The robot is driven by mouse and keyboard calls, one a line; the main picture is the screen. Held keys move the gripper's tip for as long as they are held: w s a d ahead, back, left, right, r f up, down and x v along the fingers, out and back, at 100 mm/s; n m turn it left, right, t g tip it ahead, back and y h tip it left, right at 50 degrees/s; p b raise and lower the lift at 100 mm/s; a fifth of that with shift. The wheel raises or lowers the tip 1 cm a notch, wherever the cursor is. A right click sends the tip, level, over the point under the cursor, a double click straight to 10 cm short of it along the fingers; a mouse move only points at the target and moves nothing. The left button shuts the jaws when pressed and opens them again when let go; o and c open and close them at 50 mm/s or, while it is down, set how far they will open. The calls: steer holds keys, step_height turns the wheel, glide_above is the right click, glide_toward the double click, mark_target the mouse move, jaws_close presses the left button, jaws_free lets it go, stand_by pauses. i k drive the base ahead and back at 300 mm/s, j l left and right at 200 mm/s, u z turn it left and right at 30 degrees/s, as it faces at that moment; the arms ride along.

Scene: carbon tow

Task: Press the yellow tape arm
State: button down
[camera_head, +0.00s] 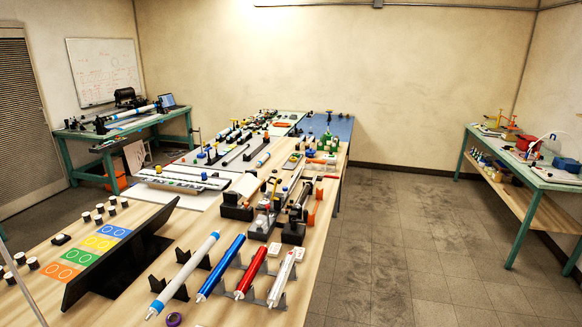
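I cannot clearly pick out the yellow tape arm at this distance. A small device with yellow on it (277,173) stands in the middle of the long wooden table (322,235), among black and grey machines. Another small yellow item (501,114) stands upright at the far end of the right-hand bench. Which of these, if either, is the tape arm I cannot tell. My gripper is not in view.
White, blue and red tubes (222,267) lie on black stands at the table's near end, beside a tilted black panel (119,255). A green-legged bench (519,170) is at right, another (72,133) at back left. Tiled floor (415,250) right of the table is clear.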

mark_target(278, 181)
steer(key=i+l+u, duration=0.15)
steer(key=i+l, duration=0.35)
steer(key=i+l+u, duration=0.15)
steer(key=i+l, duration=0.3)
steer(key=i+l+u, duration=0.15)
steer(key=i+l, duration=0.3)
steer(key=l, duration=0.25)
steer(key=i+l+u, duration=0.15)
steer(key=i, duration=0.35)
steer(key=i+l+u, duration=0.15)
steer(key=i+l, duration=0.25)
steer(key=i+l+u, duration=0.1)
steer(key=i+l, duration=0.25)
steer(key=i, duration=0.2)
steer(key=i+j, duration=0.2)
steer(key=i, duration=0.3)
